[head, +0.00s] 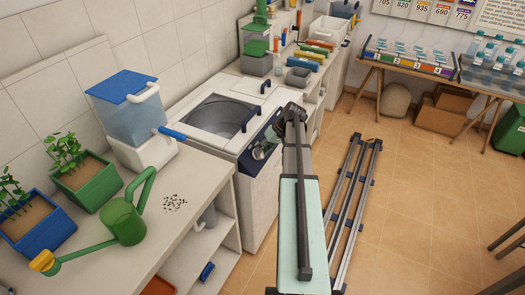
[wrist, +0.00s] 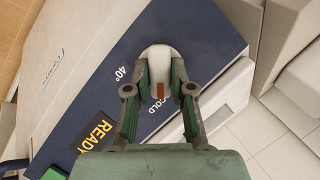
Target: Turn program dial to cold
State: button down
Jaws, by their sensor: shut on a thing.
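The washing machine (head: 185,131) stands between the counters, with a dark blue control panel (wrist: 75,115) on its front edge. The white program dial (wrist: 158,58) shows in the wrist view, with an orange-brown mark on its lower side in the picture. That mark sits close to the COLD label; the 40° label is to its left. My gripper (wrist: 158,80) is shut on the dial, one finger on each side. An orange READY display lies lower left on the panel. In the head view my arm hides much of the panel, and the dial cannot be made out.
A blue-lidded water container (head: 128,100), green watering can (head: 125,222) and potted plants stand on the left counter. A rail (head: 350,195) lies on the floor to the right, with clear tiles beyond.

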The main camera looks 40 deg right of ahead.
dwell(0.3)
jog(key=c, duration=1)
grip_release()
jog(key=v, duration=1.2)
jog(key=shift+f, duration=0.1)
